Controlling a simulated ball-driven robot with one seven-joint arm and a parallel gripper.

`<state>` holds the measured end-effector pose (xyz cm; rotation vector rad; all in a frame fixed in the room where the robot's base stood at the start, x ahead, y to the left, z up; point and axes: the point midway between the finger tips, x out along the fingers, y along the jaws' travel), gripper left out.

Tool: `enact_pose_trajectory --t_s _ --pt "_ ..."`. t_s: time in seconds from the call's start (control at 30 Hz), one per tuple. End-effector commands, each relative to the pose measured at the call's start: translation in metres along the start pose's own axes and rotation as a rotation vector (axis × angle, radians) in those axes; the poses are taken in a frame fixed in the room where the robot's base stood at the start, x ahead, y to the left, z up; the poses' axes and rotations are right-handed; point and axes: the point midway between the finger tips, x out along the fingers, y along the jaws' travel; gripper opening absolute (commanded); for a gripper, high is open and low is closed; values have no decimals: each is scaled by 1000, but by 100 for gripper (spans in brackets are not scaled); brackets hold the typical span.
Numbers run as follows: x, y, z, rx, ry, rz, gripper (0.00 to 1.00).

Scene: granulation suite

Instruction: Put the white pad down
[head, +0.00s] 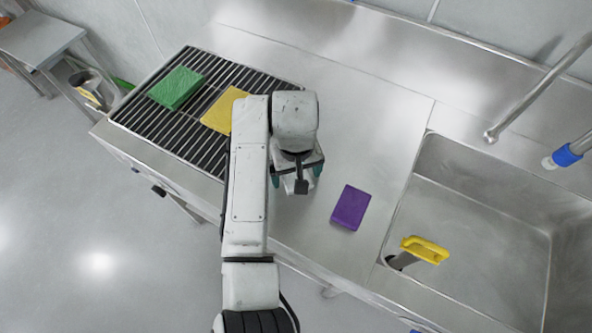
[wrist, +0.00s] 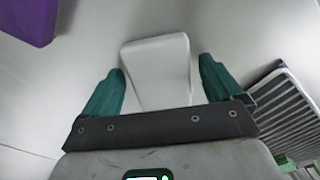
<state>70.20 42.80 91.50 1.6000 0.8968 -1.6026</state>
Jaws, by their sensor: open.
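The white pad (wrist: 158,68) lies between my gripper's green fingers in the wrist view, apparently flat on the steel counter. A gap shows on the right finger's side; the left finger is close to the pad's edge, and I cannot tell if it touches. My gripper (wrist: 160,85) is open around the pad. In the head view my gripper (head: 296,180) is low over the bare counter, between the rack and the purple pad, and it hides most of the white pad.
A purple pad (head: 351,207) lies to the right, also in the wrist view (wrist: 28,18). The slatted rack (head: 200,148) at left holds a green pad (head: 176,88) and a yellow pad (head: 222,110).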

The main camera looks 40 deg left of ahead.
Motion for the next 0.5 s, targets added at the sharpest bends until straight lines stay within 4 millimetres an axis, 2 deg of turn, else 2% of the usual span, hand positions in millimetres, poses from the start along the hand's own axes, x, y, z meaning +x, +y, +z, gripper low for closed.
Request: enact_pose_trajectory --t_s 0.17,0.5 --pt "-14 0 -1 1 4 1 93" --pt "-85 0 -1 1 5 0 93"
